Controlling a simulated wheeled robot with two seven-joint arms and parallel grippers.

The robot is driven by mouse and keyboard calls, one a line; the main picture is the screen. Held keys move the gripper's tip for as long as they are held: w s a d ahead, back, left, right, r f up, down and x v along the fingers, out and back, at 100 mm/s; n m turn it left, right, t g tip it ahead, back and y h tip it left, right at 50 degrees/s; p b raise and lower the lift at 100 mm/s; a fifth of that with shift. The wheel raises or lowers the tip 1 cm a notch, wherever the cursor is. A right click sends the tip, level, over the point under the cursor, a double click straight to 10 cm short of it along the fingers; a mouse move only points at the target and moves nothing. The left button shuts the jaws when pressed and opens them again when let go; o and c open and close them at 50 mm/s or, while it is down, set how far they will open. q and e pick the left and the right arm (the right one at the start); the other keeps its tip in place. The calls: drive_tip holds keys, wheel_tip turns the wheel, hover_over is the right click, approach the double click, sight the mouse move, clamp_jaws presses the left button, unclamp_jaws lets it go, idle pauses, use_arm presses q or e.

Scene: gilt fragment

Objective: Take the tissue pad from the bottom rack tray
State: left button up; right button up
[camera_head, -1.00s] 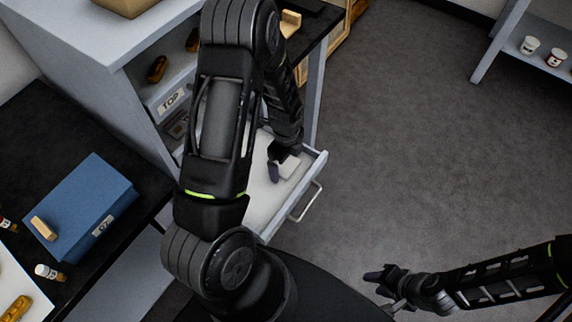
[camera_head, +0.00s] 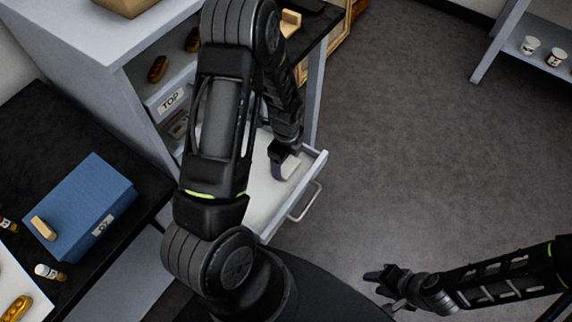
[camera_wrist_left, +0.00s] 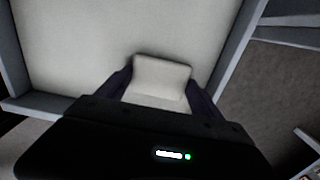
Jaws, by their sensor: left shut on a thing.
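The tissue pad (camera_wrist_left: 161,77) is a small white block between the two dark fingers of my left gripper (camera_wrist_left: 160,92) in the left wrist view. The gripper is shut on it. In the head view the left gripper (camera_head: 282,168) reaches down into the pulled-out bottom tray (camera_head: 262,205), and the pad (camera_head: 290,168) shows only partly beside the fingers. The tray also fills the left wrist view (camera_wrist_left: 60,45), with a pale, bare floor. Whether the pad touches the tray floor I cannot tell. My right gripper (camera_head: 376,281) is at the lower right over the floor; its finger gap is unclear.
The grey rack (camera_head: 135,95) has a tray labelled TOP (camera_head: 170,101) above the open one. A silver handle (camera_head: 305,203) is on the tray's front. A blue box (camera_head: 85,210) stands on the black table at left. Open floor lies to the right.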

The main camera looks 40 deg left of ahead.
sight(286, 164)
use_arm(q)
drive_tip(key=shift+c, duration=1.4)
wheel_tip(286, 164, up, 10)
